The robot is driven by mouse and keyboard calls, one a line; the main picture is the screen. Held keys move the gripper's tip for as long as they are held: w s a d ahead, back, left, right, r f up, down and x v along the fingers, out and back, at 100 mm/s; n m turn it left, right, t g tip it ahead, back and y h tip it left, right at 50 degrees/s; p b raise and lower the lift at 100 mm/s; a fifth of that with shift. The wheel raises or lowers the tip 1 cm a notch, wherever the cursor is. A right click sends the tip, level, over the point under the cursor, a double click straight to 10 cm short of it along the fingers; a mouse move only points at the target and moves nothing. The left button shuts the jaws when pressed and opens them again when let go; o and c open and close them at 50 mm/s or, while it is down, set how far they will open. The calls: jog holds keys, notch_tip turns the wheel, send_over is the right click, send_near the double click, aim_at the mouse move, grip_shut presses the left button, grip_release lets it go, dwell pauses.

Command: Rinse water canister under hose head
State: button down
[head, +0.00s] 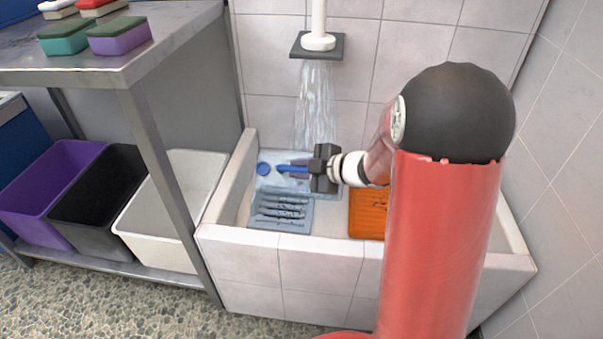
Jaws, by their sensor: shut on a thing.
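The water canister (272,183) looks pale blue and translucent, with a round blue cap (263,169) and a blue handle (291,169). It is in the tiled basin at the centre of the head view. My gripper (303,168) reaches in from the right and is shut on the canister at its handle. The fingertips are small and partly hidden. The hose head (318,41) is a white fitting on a dark square plate at the back wall. Water (316,95) streams down from it behind the gripper. I cannot tell whether the stream touches the canister.
A grey-blue slatted tray (283,224) and an orange tray (366,230) lie in the basin (290,262). A metal table (160,50) with brushes or sponges stands left. Purple (45,195), black (95,200) and white (150,225) bins sit below it.

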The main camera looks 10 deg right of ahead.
aim_at(287, 166)
jog(key=w+d, duration=0.1)
jog(key=w, duration=0.2)
jog(key=w+d+p, duration=0.1)
jog(key=w, duration=0.2)
jog(key=w+d, duration=0.1)
jog(key=w, duration=0.2)
jog(key=shift+r, duration=0.1)
jog(key=shift+w+d+p, duration=0.25)
jog(key=shift+w+p, duration=0.25)
jog(key=shift+w, duration=0.3)
jog(key=shift+w+d+p, duration=0.25)
jog(key=shift+w+p, duration=0.2)
jog(key=shift+w, duration=0.3)
jog(key=shift+w+d+p, duration=0.25)
jog(key=shift+w+p, duration=0.25)
jog(key=shift+w, duration=0.3)
jog(key=shift+a, duration=0.1)
jog(key=shift+w+a+p, duration=0.2)
jog(key=shift+w+a, duration=0.1)
jog(key=shift+a, duration=0.65)
jog(key=shift+w+a+p, duration=0.15)
jog(key=shift+w+a, duration=0.15)
jog(key=shift+a, duration=0.6)
jog(key=shift+s, duration=0.1)
